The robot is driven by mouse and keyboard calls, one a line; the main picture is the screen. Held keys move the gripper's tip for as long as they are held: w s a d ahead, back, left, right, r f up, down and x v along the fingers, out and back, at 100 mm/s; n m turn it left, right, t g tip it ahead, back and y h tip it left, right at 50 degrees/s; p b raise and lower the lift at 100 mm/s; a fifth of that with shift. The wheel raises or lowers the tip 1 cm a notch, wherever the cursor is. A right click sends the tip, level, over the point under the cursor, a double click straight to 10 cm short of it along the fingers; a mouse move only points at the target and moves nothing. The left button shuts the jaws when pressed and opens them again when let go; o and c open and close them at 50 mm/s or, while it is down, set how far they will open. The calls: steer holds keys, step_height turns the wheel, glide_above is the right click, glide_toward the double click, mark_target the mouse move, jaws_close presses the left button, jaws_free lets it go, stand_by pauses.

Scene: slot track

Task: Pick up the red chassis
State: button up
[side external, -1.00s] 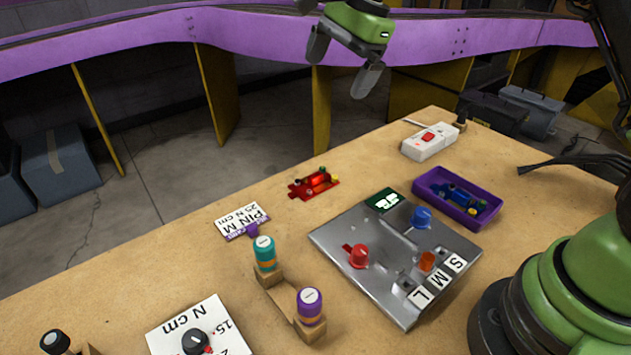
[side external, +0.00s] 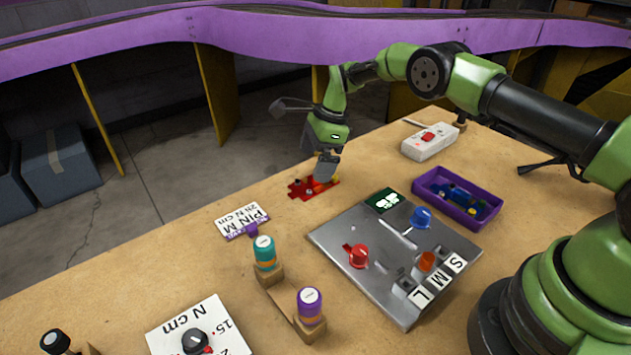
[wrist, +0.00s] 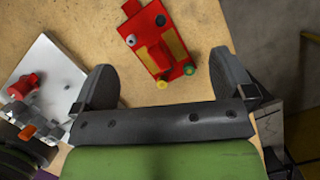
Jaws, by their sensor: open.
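The red chassis (side external: 299,190) lies flat on the wooden table near its far edge, partly hidden by my gripper in the side view. In the wrist view the chassis (wrist: 145,22) shows yellow strips and small round yellow and green parts at one end. My gripper (side external: 325,176) points down at the chassis's right part. In the wrist view my gripper (wrist: 162,62) is open and empty, with one finger on each side of the chassis's near end. Whether a finger touches it cannot be told.
A metal plate (side external: 330,238) with red, blue and orange knobs stands just in front. A purple tray (side external: 428,196) holding a blue object is to the right. A white box with a red button (side external: 430,142) is at the back right.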

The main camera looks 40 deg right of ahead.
mark_target(311, 182)
steer(key=shift+x, duration=2.1)
steer(key=shift+s+d, duration=0.1)
steer(key=shift+d, duration=0.05)
